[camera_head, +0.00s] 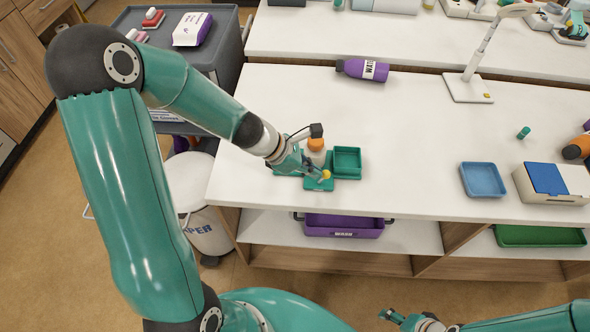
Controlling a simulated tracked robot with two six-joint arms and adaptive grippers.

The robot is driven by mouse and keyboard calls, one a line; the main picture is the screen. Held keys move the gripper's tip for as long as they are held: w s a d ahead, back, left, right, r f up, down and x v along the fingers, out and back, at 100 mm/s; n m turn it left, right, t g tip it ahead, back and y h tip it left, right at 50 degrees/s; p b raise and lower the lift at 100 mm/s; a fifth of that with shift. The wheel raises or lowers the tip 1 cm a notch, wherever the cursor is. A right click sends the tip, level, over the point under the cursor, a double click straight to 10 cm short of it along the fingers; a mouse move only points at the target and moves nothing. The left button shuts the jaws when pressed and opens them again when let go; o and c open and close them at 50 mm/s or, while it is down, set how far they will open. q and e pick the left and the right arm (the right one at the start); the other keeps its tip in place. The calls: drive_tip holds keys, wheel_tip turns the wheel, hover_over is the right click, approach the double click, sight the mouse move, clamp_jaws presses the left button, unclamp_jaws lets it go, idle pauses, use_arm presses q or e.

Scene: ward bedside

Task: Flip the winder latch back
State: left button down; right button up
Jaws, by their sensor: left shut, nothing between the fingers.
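My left gripper (316,175) is shut and empty at the front left of the white counter, low over a small green base (318,184). A small yellow knob (326,174) shows right at its fingertips; I cannot tell whether they touch it. The green base and knob may belong to the winder, but the latch cannot be made out and the gripper hides part of this spot. My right gripper (398,318) is at the bottom edge, away from the counter, too small to tell open from shut.
A purple bottle (364,70) lies farther back. A lamp (468,88), a blue tray (483,180) and a blue-topped box (550,184) stand right. The counter's middle is clear.

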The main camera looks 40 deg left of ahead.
use_arm(q)
drive_tip(key=shift+s+a, duration=0.1)
drive_tip(key=shift+r+p, duration=0.8)
drive_tip(key=shift+r, duration=0.05)
drive_tip(key=shift+s+a+r+p, duration=0.15)
drive_tip(key=shift+a+r+p, duration=0.1)
drive_tip(key=shift+p, duration=0.1)
drive_tip(key=s+a+r+p, duration=0.3)
drive_tip(key=s+r+p, duration=0.1)
drive_tip(key=r, duration=0.7)
drive_tip(key=shift+s+p, duration=0.15)
drive_tip(key=shift+p, duration=0.15)
